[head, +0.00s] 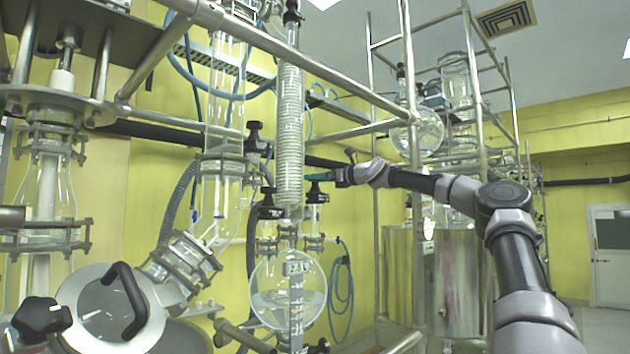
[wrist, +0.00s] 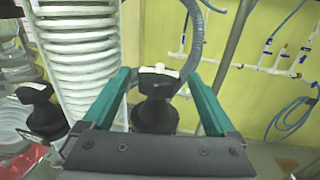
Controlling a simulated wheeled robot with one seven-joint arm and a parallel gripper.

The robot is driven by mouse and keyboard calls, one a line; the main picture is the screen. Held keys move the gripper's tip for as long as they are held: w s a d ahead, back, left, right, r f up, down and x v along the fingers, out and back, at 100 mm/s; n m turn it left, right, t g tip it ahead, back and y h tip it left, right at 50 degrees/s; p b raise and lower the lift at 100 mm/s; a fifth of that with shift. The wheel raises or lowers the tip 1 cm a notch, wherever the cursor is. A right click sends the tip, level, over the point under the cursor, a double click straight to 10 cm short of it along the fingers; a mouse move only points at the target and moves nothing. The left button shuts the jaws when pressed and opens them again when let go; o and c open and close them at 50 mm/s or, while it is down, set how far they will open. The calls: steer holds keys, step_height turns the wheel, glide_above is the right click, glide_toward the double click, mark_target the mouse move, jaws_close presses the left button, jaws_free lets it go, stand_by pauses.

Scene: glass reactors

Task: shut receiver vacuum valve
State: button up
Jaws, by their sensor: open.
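My gripper (head: 340,177) reaches in from the right in the head view, at the black-capped valve (head: 318,190) right of the coiled glass condenser. In the wrist view my gripper (wrist: 158,74) is open, with its two teal fingers on either side of a black valve knob (wrist: 158,84) with a white marking on top. Gaps show between the knob and both fingers. I take this knob to be the receiver vacuum valve, but no label is readable. The knob's lower part is hidden behind the gripper body.
A second black knob (wrist: 36,94) stands left of the fingers. The coiled condenser (head: 289,135) is close by, above a round glass receiver flask (head: 272,300) holding liquid. A grey hose (wrist: 193,40) rises behind the knob. Metal frame bars (head: 370,130) surround the arm.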

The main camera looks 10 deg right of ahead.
steer(key=shift+w+a, duration=0.4)
steer(key=c, duration=1.4)
steer(key=shift+s+a+m+t+h, duration=0.1)
steer(key=shift+m+t+h, duration=0.2)
steer(key=shift+h, duration=0.1)
steer(key=m+t+h, duration=0.2)
steer(key=h, duration=0.1)
steer(key=shift+a+r, duration=0.1)
steer(key=m+t+h, duration=0.2)
steer(key=m+h, duration=0.2)
steer(key=h, duration=0.1)
steer(key=shift+h, duration=0.4)
steer(key=shift+m+t+h, duration=0.3)
steer(key=shift+m+h, duration=0.9)
steer(key=shift+h, duration=0.4)
steer(key=shift+d+m+h, duration=0.2)
steer(key=shift+m+h, duration=0.1)
steer(key=shift+h, duration=0.2)
